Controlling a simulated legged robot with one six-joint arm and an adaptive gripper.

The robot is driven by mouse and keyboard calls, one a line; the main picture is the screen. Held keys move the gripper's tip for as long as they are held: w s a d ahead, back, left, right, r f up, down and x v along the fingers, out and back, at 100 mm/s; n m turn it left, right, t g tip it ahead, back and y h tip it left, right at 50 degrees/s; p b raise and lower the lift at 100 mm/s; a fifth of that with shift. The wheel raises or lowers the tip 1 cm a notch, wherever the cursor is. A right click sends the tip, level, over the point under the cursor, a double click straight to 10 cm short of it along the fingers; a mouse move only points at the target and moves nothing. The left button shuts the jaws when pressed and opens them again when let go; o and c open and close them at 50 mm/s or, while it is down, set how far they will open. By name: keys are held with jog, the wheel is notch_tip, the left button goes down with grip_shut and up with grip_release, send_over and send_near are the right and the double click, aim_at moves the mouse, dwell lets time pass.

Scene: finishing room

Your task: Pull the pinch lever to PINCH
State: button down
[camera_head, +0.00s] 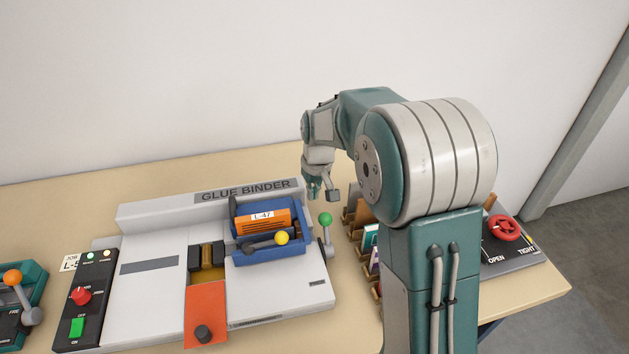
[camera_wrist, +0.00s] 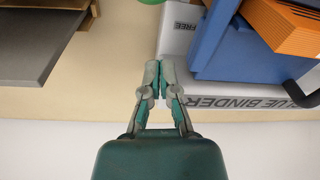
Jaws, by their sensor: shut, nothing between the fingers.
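The lever with a green ball knob (camera_head: 325,219) stands upright at the right side of the glue binder (camera_head: 130,300). A small label on the binder in front of it is too small to read. In the wrist view a FREE label (camera_wrist: 185,27) is on the binder, and part of the green knob (camera_wrist: 154,2) shows at the top edge. My gripper (camera_head: 314,193) hangs behind and above the green knob, apart from it. In the wrist view my gripper (camera_wrist: 160,65) has its fingertips together, with nothing between them.
A blue carriage (camera_head: 270,250) with a yellow-knobbed handle (camera_head: 281,238) holds an orange L-47 block (camera_head: 262,221) left of the lever. A wooden rack (camera_head: 352,232) stands close on the right. Farther right is a red handwheel (camera_head: 503,228) marked OPEN and TIGHT.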

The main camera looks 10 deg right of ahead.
aim_at(327, 235)
jog(key=shift+s+d+f, duration=0.1)
jog(key=shift+s+f, duration=0.15)
jog(key=shift+s, duration=0.35)
jog(key=shift+s+d+f, duration=0.1)
jog(key=shift+s+f, duration=0.15)
jog(key=shift+s, duration=0.35)
jog(key=shift+s+d+f, duration=0.1)
jog(key=shift+s+f, duration=0.15)
jog(key=shift+s, duration=0.35)
jog(key=shift+r, duration=0.1)
